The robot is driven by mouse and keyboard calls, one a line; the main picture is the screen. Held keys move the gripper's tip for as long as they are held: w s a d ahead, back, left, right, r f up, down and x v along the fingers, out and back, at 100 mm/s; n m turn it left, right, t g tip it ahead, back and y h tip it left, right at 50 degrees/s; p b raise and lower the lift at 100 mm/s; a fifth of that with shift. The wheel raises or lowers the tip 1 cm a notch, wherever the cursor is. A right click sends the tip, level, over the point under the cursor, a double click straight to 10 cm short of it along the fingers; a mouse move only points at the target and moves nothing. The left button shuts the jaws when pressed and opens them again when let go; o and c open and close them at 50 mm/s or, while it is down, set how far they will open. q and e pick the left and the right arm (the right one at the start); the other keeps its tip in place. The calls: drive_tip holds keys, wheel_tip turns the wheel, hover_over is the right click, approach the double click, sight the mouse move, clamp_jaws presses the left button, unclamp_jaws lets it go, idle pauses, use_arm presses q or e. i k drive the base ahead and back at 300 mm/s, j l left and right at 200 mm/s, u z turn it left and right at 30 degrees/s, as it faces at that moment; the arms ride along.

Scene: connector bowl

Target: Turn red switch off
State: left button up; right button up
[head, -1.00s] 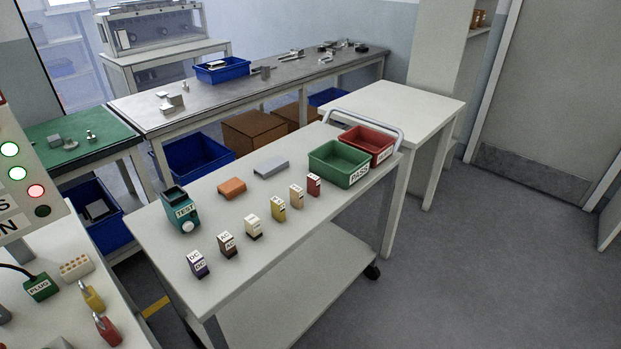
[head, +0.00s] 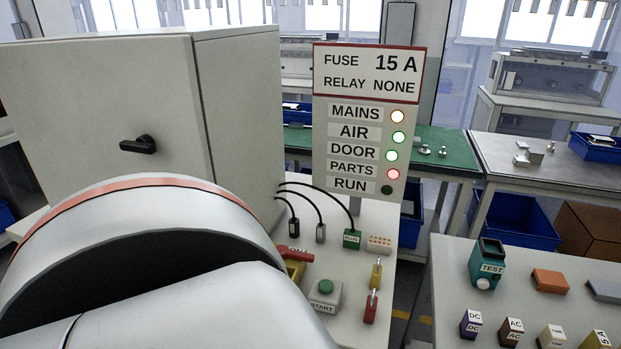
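The red switch (head: 370,309) stands on the white bench at the front right of the panel area in the head view. Its small lever points upward; its exact position is too small to tell. A yellow switch (head: 376,275) stands just behind it. A green START button on a grey box (head: 325,291) is to its left. Neither gripper is in view. A large white link of my arm fills the lower left and hides part of the bench.
A sign board (head: 365,130) shows MAINS, AIR, DOOR, PARTS and RUN lamps; PARTS is red and RUN is dark. A grey cabinet (head: 110,110) with a black handle stands left. A red handle on a yellow base (head: 295,268) is partly hidden. A parts cart (head: 447,262) stands right.

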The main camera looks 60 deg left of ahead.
sight(294, 255)
drive_tip(key=u, duration=2.1)
drive_tip(key=j+z, duration=0.1)
drive_tip(key=j, duration=0.55)
